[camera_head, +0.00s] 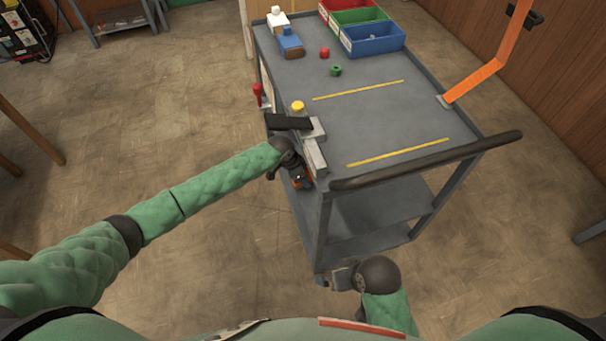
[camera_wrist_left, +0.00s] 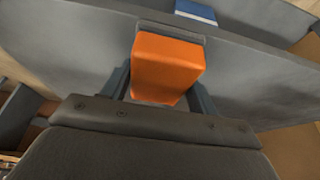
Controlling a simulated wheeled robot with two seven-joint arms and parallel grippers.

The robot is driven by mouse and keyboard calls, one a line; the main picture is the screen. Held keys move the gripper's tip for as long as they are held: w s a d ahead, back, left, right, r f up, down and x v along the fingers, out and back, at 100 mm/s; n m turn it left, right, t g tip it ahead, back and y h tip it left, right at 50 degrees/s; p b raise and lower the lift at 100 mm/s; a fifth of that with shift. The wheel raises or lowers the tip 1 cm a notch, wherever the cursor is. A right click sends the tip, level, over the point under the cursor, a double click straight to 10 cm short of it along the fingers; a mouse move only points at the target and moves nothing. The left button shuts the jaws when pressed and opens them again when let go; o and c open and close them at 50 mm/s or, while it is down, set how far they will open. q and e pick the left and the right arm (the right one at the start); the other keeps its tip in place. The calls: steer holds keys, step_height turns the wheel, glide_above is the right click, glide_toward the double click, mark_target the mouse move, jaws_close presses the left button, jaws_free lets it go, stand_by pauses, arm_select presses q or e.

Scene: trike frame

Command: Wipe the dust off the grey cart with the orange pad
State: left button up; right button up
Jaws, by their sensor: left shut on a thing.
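The grey cart (camera_head: 375,125) stands in the centre right of the head view, its flat top crossed by two yellow strips. My left gripper (camera_head: 316,146) is at the left edge of the cart top, near its front corner. It is shut on the orange pad (camera_wrist_left: 168,65), which shows between the fingers in the left wrist view, in front of a grey surface. In the head view the pad is mostly hidden by the hand; whether it touches the cart I cannot tell. No distinct dust patch shows. My right gripper (camera_head: 343,278) is low, in front of the cart; its fingers are unclear.
Red, green and blue bins (camera_head: 373,38) stand at the cart's far end. Bottles (camera_head: 290,42), a red piece (camera_head: 324,53), a green piece (camera_head: 335,71) and a yellow knob (camera_head: 297,106) are on top. A dark handle (camera_head: 430,160) spans the front. An orange post (camera_head: 480,78) rises at right.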

arm_select(q)
steer(key=shift+f+b, duration=0.3)
steer(key=shift+f, duration=0.45)
stand_by(0.3)
steer(key=shift+w+d+r, duration=0.1)
steer(key=shift+w+d, duration=0.2)
steer(key=shift+d, duration=0.55)
steer(key=shift+w+d, duration=0.3)
steer(key=shift+d, duration=0.5)
steer(key=shift+w+d, duration=0.25)
steer(key=shift+d, duration=0.55)
steer(key=shift+w+d, duration=0.2)
steer(key=shift+d, duration=0.55)
steer(key=shift+w+d+b, duration=0.2)
steer(key=shift+w+d, duration=0.1)
steer(key=shift+d, duration=0.65)
steer(key=shift+w+d+b, duration=0.2)
steer(key=shift+w+d, duration=0.1)
steer(key=shift+d, duration=0.65)
steer(key=shift+f, duration=0.2)
steer(key=shift+a, duration=0.1)
steer(key=shift+s+a+p, duration=0.3)
steer(key=shift+a+p, duration=0.35)
steer(key=shift+a, duration=0.1)
steer(key=shift+s+a+p, duration=0.3)
steer(key=shift+a+p, duration=0.25)
steer(key=shift+a, duration=0.4)
